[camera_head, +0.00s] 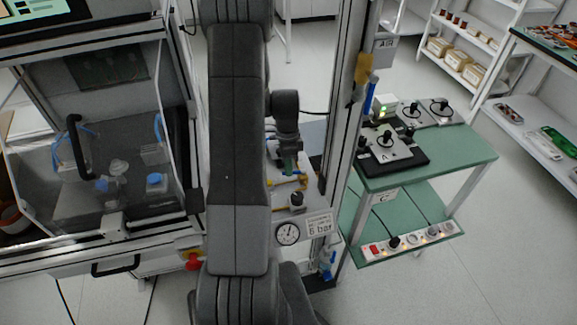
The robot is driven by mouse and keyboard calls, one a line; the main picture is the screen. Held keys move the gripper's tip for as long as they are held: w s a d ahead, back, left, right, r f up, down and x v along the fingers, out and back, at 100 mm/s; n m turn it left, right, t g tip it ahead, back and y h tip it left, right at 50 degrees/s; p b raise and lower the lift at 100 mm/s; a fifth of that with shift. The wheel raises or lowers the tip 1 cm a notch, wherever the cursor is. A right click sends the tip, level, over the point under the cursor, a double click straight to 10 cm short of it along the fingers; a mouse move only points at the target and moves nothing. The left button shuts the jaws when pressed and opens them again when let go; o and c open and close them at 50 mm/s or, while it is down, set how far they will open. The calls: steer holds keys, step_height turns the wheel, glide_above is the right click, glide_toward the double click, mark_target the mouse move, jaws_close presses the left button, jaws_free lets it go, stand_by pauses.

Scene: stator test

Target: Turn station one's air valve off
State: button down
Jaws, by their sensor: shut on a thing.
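My gripper (291,170) points down over a small air-supply panel, just right of my arm. Its fingers are small and partly hidden, and they appear shut on the yellow valve handle (293,182). The handle lies roughly crosswise in the picture; its exact angle to the pipe is hard to tell. Below it on the panel are a dark round knob (296,199), a round white pressure gauge (287,234) and a label reading 6 bar (319,225). My arm hides the panel's left part.
A clear-fronted enclosure (100,150) with a black handle stands at left. A grey post (345,130) rises just right of the panel, near an AIR sign (384,44). A green-topped cart (450,155) with test devices and a power strip (408,240) stands at right.

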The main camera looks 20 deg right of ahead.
steer(key=shift+s+a+n+b, duration=0.1)
steer(key=shift+s+n+b, duration=0.2)
steer(key=shift+n, duration=0.7)
steer(key=c, duration=1.5)
jaws_free()
steer(key=w+r, duration=0.1)
steer(key=r, duration=0.8)
steer(key=w+r, duration=0.1)
steer(key=r, duration=0.3)
steer(key=shift+w+r, duration=0.3)
steer(key=shift+w, duration=0.05)
